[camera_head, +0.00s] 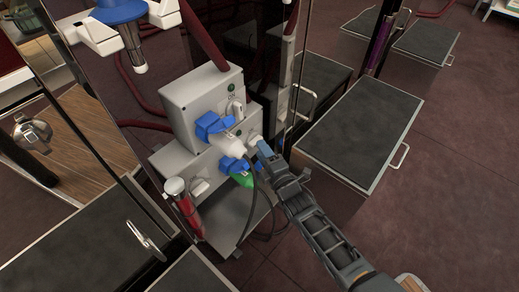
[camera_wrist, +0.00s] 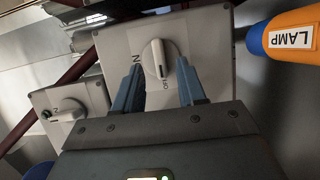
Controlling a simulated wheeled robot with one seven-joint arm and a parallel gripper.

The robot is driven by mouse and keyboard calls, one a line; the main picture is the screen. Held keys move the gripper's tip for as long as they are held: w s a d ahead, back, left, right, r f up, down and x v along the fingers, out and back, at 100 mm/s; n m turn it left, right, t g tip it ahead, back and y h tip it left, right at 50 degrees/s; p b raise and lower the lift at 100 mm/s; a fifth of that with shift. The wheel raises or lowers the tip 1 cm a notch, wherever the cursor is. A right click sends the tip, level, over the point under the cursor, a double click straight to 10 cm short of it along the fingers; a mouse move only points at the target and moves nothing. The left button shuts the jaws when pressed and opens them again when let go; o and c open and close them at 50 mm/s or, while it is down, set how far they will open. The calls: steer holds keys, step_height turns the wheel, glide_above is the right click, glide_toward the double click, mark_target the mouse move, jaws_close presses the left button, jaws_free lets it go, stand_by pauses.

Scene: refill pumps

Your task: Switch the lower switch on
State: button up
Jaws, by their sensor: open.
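The lower switch, a pale rotary knob (camera_wrist: 158,60) on a light grey plate (camera_wrist: 115,45), sits between my fingertips in the wrist view. My gripper (camera_wrist: 160,88) is open, one blue finger on each side of the knob; contact cannot be told. In the head view my gripper (camera_head: 263,147) reaches the right side of the lower grey box (camera_head: 172,158), largely covering the view there.
The upper switch (camera_head: 238,107) is on the upper grey box (camera_head: 190,98) with a green lamp above; it shows in the wrist view (camera_wrist: 67,111) too. Blue plugs (camera_head: 210,125) and dark cables crowd the box fronts. An orange LAMP cylinder (camera_wrist: 292,40) is close on the right.

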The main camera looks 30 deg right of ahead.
steer(key=shift+w+d+b, duration=0.15)
steer(key=shift+w+b, duration=0.15)
steer(key=shift+w, duration=1.1)
steer(key=shift+c, duration=0.2)
jaws_close()
